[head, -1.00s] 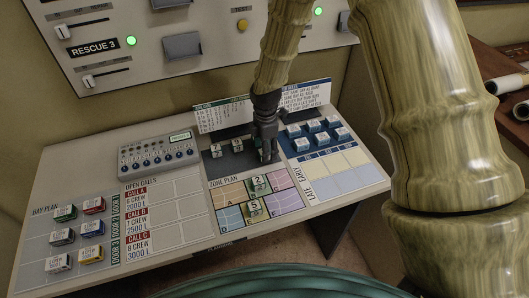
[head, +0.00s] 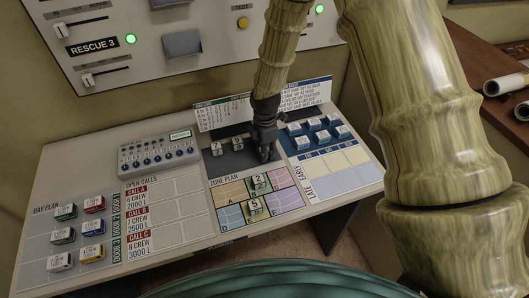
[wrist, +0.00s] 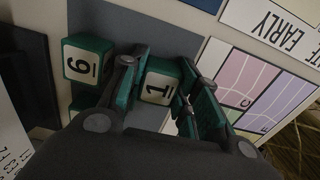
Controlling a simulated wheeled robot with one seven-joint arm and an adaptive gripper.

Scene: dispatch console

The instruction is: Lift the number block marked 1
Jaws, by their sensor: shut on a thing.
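The number block marked 1 (wrist: 158,88) is a green block with a pale face, seen in the wrist view between my two fingers. My gripper (wrist: 165,95) is shut on it, with a finger on either side. In the head view my gripper (head: 264,152) points down over the right part of the dark block area (head: 222,168). There the block is mostly hidden by the fingers. I cannot tell whether it is clear of the surface.
A block reading 6 or 9 (wrist: 84,60) stands close beside my finger. Two green blocks sit left of my gripper. Blocks marked 2 (head: 259,181) and 5 (head: 254,206) lie on the zone plan. Blue-based blocks (head: 317,127) stand to the right. A card stands behind.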

